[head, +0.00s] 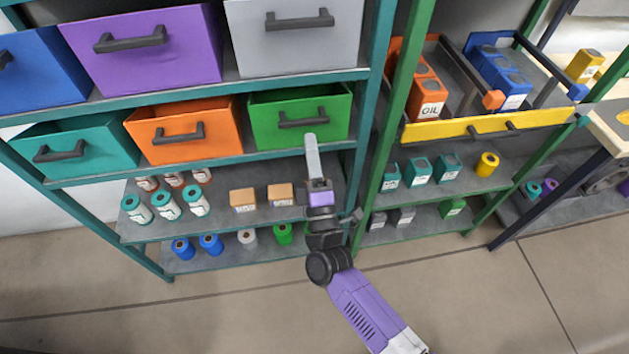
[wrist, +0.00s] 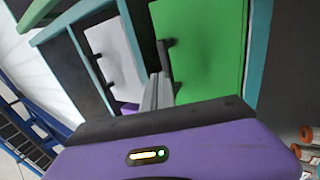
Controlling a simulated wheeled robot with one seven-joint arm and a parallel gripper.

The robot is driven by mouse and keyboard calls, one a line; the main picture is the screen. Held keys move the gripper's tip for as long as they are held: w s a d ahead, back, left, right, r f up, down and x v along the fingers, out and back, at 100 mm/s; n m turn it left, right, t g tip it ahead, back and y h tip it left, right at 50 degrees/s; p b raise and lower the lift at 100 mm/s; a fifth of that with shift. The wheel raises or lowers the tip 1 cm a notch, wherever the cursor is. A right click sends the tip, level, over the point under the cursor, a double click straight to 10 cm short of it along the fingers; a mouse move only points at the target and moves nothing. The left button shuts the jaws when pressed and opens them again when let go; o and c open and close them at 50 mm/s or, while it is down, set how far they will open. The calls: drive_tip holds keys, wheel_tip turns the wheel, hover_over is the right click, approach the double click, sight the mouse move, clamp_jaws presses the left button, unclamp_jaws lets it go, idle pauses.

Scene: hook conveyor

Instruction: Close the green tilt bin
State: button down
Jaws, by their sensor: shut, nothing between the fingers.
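The green tilt bin (head: 300,115) is at the right end of the second row in the head view. Its front leans outward, and the dark green inside shows above its top rim. A dark bar handle (head: 303,118) crosses its front. My gripper (head: 310,138) is shut and empty, with its fingertips at the lower part of the green front, just below the handle. In the wrist view, the shut fingers (wrist: 158,92) point at the green bin (wrist: 210,45) near the end of its handle (wrist: 165,60). I cannot tell whether they touch.
An orange bin (head: 186,132) and a teal bin (head: 75,148) stand left of the green one. A grey bin (head: 300,45) is above. A green rack post (head: 392,130) stands close right. Shelves below hold bottles and boxes (head: 243,200). The floor in front is clear.

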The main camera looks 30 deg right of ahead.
sight(299, 111)
drive_tip(key=shift+r+p+x, duration=0.15)
drive_tip(key=shift+p+x, duration=0.35)
drive_tip(key=shift+x, duration=0.3)
drive_tip(key=shift+r+p+x, duration=0.2)
drive_tip(key=shift+p+x, duration=0.25)
drive_tip(key=shift+x, duration=0.35)
drive_tip(key=shift+r, duration=0.25)
drive_tip(key=shift+s, duration=0.1)
